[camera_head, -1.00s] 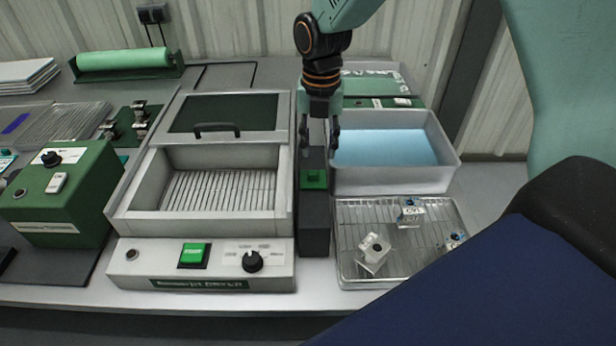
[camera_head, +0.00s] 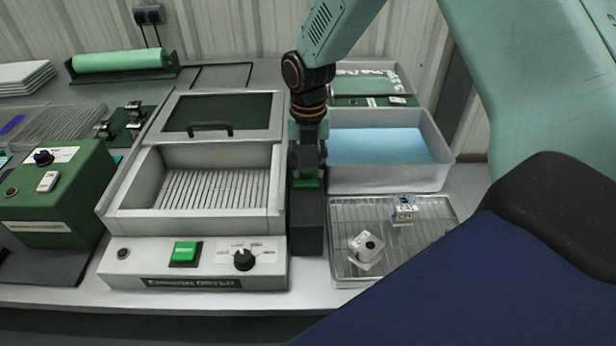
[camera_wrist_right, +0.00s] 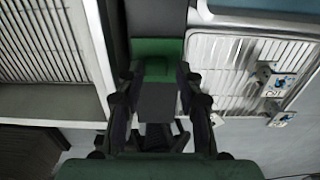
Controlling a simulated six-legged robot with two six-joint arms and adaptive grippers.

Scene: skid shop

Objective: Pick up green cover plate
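The green cover plate (camera_head: 308,184) lies on a narrow dark block between the dryer and the trays, partly hidden by my right gripper in the head view. In the right wrist view the green plate (camera_wrist_right: 157,48) shows just beyond the fingertips, with a small raised green part in its middle. My right gripper (camera_head: 308,172) points down over the plate. In the wrist view its fingers (camera_wrist_right: 160,72) are apart, one near each side of the plate, with nothing visibly gripped. Contact with the plate cannot be told. My left gripper is not in view.
The dryer (camera_head: 115,225) with its open bay stands close left of the block. A grey tub (camera_head: 390,180) with blue liquid and a wire-rack tray (camera_head: 345,272) holding small parts stand close right. A green control box (camera_head: 75,190) is at far left.

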